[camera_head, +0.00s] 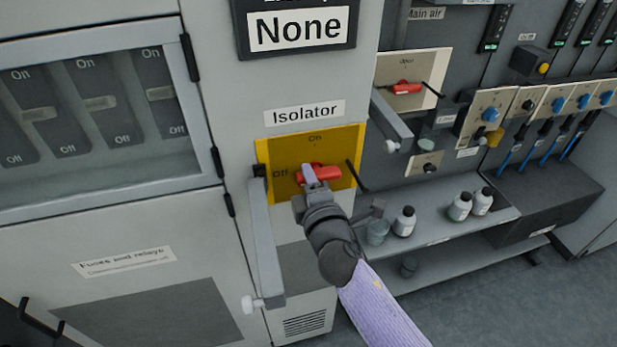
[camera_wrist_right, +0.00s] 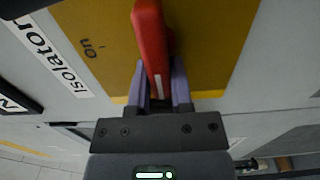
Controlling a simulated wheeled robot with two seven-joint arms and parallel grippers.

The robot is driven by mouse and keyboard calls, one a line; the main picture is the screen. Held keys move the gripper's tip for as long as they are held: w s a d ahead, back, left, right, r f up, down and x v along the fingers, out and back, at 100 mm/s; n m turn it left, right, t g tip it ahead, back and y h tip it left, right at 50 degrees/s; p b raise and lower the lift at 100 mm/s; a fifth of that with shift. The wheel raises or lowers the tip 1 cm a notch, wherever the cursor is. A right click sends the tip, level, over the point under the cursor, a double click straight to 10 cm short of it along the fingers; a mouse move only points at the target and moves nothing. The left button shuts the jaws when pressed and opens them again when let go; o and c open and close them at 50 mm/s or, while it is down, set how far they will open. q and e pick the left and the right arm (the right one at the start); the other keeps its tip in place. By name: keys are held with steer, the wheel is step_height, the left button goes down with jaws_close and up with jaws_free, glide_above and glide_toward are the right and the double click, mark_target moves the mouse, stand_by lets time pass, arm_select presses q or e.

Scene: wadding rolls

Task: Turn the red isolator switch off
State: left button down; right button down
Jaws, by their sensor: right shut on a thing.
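The red isolator switch (camera_head: 322,173) sits on a yellow plate (camera_head: 290,150) under the "Isolator" label (camera_head: 304,113). The plate is marked "On" at the top and "Off" at the left. The red handle lies roughly level, pointing sideways toward the "Off" side. My right gripper (camera_head: 310,176) is at the handle, and its fingers hide part of it. In the right wrist view the red handle (camera_wrist_right: 150,45) stands between the two purple fingers of my right gripper (camera_wrist_right: 163,90), which is shut on it. My left gripper is not in view.
A grey lever arm (camera_head: 264,240) hangs at the plate's left, and a black rod (camera_head: 357,175) stands at its right. A glazed breaker cabinet (camera_head: 95,110) is at the left. Several bottles (camera_head: 404,222) stand on a shelf at the right. Another red switch (camera_head: 404,88) sits behind.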

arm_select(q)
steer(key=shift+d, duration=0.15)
arm_select(e)
steer(key=shift+f, duration=0.1)
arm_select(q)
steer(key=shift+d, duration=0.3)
arm_select(e)
steer(key=c, duration=0.5)
jaws_free()
steer(key=shift+s+d, duration=0.1)
steer(key=shift+s, duration=0.3)
arm_select(q)
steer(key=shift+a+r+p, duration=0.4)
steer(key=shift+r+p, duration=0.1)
steer(key=shift+p, duration=0.05)
arm_select(e)
steer(key=v, duration=0.9)
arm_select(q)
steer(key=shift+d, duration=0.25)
